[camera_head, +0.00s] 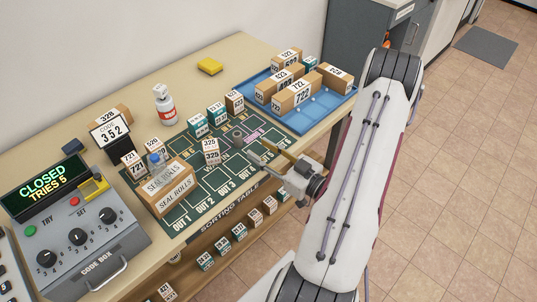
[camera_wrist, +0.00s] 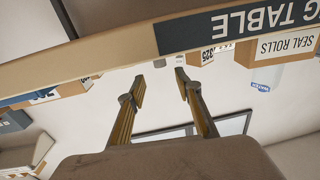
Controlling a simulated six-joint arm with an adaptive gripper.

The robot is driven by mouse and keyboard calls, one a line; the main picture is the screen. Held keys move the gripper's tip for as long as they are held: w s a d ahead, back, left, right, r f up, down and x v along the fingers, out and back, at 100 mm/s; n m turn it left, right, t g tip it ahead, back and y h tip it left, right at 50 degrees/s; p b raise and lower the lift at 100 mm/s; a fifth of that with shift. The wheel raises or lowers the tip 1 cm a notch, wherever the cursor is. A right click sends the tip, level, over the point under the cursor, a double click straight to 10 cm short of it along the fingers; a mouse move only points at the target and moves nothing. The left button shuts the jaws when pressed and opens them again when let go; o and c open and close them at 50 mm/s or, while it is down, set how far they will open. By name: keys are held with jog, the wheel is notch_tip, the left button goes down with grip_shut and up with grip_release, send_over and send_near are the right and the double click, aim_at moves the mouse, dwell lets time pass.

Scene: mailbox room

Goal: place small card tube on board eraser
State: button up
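My gripper (camera_head: 262,150) is at the front edge of the sorting table, its fingers pointing over the green mat. In the wrist view its two fingers (camera_wrist: 160,82) stand apart with nothing held between them. A small grey round thing (camera_head: 238,142) lies on the mat just beyond the fingertips; it may be the card tube, but I cannot tell for sure. A dark blue block (camera_head: 73,146) at the back left may be the board eraser. A yellow block (camera_head: 209,66) lies at the back of the table.
A seal rolls box (camera_head: 168,189) and small labelled boxes stand left of my gripper. A blue tray (camera_head: 318,106) with several boxes is at the right. The code box (camera_head: 75,235) fills the front left.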

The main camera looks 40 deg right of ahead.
jog(key=shift+s, duration=1)
jog(key=shift+o, duration=0.7)
